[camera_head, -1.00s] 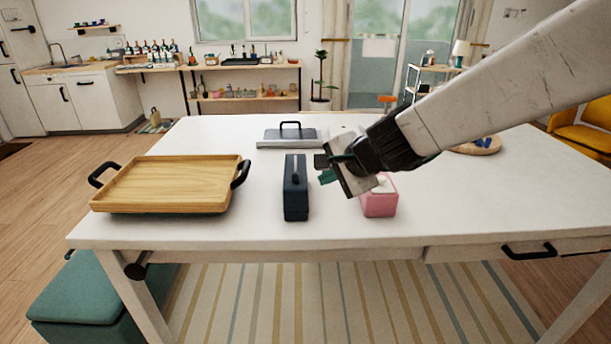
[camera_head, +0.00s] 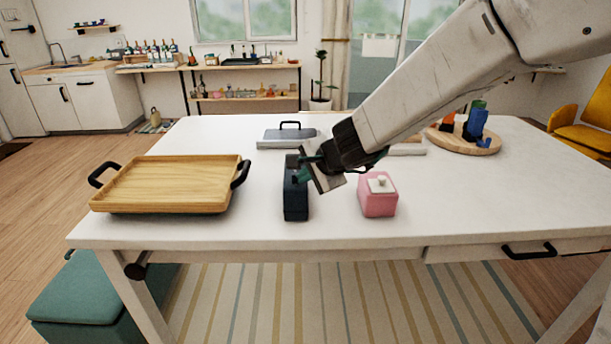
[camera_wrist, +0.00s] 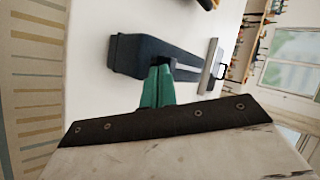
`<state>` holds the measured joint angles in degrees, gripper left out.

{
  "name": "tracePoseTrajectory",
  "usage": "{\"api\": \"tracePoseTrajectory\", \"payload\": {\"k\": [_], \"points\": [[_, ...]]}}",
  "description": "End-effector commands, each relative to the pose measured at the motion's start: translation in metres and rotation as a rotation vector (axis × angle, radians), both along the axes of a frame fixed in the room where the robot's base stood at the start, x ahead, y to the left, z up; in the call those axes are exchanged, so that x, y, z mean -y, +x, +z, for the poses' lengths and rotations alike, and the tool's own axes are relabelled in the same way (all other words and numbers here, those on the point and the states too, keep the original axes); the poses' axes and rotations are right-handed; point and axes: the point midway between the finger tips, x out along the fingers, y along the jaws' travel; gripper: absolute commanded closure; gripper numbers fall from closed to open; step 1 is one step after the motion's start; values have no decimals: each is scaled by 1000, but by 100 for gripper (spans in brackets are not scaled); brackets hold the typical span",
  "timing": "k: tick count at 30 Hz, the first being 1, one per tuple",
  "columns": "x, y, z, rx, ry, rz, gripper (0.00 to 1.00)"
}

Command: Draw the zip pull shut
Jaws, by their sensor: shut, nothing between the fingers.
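A dark navy case (camera_head: 296,204) stands on the white table, with a light zip line running along its top. It also shows in the wrist view (camera_wrist: 130,55), with the pale zip track (camera_wrist: 190,70) leading away from my fingers. My gripper (camera_head: 300,177) is over the top of the case. Its green fingers (camera_wrist: 158,85) are shut together with nothing seen between them, at or just above the near part of the zip. I cannot tell whether they touch it. The zip pull itself is not clearly visible; my fingers may hide it.
A wooden tray (camera_head: 172,184) with black handles lies to the left. A pink box (camera_head: 378,198) with a white knobbed lid stands close on the right. A grey plate with a black handle (camera_head: 288,136) lies behind. A round wooden board (camera_head: 462,142) holds blocks at the far right.

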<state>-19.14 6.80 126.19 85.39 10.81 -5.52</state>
Motion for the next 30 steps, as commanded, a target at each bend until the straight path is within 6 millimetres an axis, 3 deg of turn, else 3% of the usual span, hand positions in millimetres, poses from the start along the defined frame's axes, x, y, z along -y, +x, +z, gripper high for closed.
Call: {"api": "tracePoseTrajectory", "payload": {"k": [5,18,22,30], "points": [[0,9,0,0,0,1,100],[4,121,0,1,2,1,100],[5,135,0,1,0,1,100],[5,136,0,0,1,1,100]]}}
